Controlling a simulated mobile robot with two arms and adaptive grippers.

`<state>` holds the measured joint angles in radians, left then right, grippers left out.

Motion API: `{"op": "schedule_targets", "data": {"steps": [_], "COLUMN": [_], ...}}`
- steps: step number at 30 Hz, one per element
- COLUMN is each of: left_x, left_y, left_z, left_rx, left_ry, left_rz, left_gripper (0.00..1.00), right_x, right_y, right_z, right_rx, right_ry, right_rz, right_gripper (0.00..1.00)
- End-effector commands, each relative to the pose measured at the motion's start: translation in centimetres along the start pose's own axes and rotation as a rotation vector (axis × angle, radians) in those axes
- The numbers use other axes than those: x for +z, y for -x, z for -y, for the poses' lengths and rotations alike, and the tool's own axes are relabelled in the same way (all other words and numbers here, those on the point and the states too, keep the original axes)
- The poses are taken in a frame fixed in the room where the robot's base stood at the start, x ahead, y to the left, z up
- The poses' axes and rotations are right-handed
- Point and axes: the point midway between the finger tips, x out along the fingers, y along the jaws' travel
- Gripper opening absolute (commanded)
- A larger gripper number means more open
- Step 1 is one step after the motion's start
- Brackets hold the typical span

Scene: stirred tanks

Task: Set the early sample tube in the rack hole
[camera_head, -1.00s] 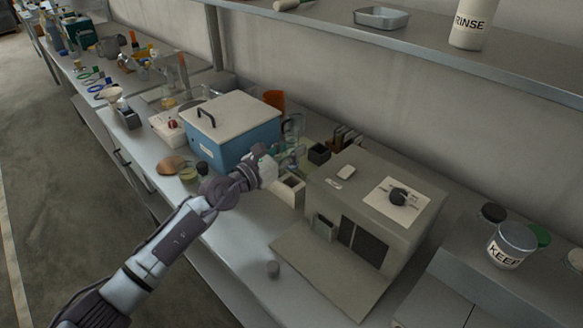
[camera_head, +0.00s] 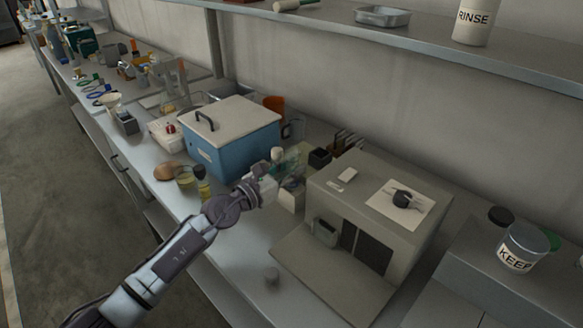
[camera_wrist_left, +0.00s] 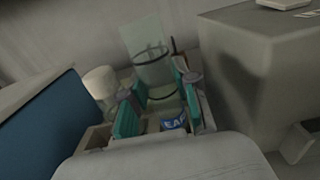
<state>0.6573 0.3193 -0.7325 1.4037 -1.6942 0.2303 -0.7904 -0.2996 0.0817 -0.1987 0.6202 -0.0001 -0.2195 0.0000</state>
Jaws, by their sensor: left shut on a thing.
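In the head view my left gripper (camera_head: 276,180) is beside a small pale block (camera_head: 291,198), which looks like the rack. In the wrist view the pale rack (camera_wrist_left: 97,138) shows below and around the fingers. The tube's lower end is hidden, so I cannot tell whether it is in a hole. My right gripper is not in view.
A blue box with a white lid (camera_head: 232,137) stands left of the gripper. A white-capped bottle (camera_wrist_left: 100,83) is close to the left finger.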

Motion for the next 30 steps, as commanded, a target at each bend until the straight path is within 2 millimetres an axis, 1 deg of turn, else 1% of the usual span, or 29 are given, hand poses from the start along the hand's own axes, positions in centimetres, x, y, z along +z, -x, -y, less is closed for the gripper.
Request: {"op": "schedule_targets", "data": {"steps": [1,2,3,12,14,17,18,25,30], "left_x": [0.1,0.1,0.1,0.3,0.7,2.0,1.3,1.3,1.1], "left_y": [0.0,0.0,0.0,0.0,0.0,0.0,0.9,6.3,9.6], "left_z": [0.0,0.0,0.0,0.0,0.0,0.0,-0.1,0.0,0.0], "left_rx": [0.000,0.000,0.000,0.000,0.000,0.000,0.002,0.001,0.001], "left_ry": [0.000,0.000,0.000,0.001,0.001,0.001,0.002,-0.001,0.000], "left_rz": [0.000,0.000,0.000,0.001,0.001,0.002,-0.003,-0.002,-0.002], "left_gripper": [0.33,0.38,0.40,0.40,0.40,0.40,0.40,0.40,0.40], "right_x": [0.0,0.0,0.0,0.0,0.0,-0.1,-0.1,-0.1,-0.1], "right_y": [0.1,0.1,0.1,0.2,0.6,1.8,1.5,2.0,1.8], "right_z": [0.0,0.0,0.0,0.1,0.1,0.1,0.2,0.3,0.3], "right_rx": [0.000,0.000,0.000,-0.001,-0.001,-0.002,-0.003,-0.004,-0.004], "right_ry": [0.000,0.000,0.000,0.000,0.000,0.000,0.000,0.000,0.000], "right_rz": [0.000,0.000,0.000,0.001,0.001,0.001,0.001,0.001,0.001], "right_gripper": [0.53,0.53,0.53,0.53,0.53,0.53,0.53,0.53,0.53]}}
